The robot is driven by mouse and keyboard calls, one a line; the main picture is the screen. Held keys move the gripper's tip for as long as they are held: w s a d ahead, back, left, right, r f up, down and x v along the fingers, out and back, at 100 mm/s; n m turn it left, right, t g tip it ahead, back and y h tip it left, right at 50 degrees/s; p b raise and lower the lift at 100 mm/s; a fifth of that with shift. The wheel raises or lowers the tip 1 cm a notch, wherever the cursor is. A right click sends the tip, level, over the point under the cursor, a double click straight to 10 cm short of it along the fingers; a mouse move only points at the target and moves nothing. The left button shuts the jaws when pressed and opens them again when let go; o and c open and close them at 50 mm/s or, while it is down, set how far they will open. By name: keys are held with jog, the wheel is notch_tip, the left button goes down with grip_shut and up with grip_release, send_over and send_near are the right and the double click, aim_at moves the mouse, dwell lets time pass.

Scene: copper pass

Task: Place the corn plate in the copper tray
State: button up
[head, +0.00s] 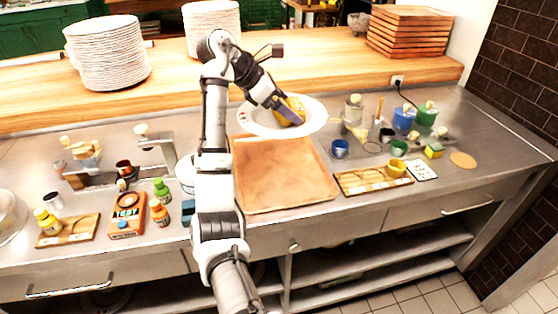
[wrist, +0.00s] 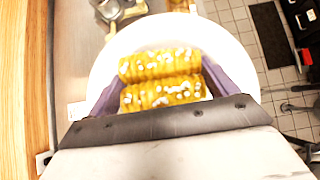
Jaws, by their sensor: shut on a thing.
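The corn plate is a round white plate (head: 314,114) with yellow corn (head: 284,110) on it. In the head view it appears behind the copper tray (head: 280,185), over the back of the counter; its exact height is unclear. In the wrist view the white plate (wrist: 236,58) carries two corn cobs (wrist: 160,64) side by side. My gripper (head: 292,112) is shut on the corn plate, with its purple fingers on both sides of the corn in the wrist view (wrist: 160,90). The copper tray lies flat and empty, its left edge partly behind my arm.
Stacks of plates (head: 105,55) and wooden trays (head: 408,32) stand on the raised wooden ledge (head: 330,75). Right of the copper tray are a wooden board (head: 372,180), cups and bottles. Left are an orange box (head: 127,213) and small bottles.

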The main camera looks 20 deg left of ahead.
notch_tip(320, 180, down, 19)
jog(key=p, duration=0.3)
jog(key=shift+r+p, duration=0.2)
jog(key=shift+p, duration=0.1)
jog(key=o, duration=1.2)
jog(key=shift+f, duration=0.1)
jog(key=shift+o, duration=0.5)
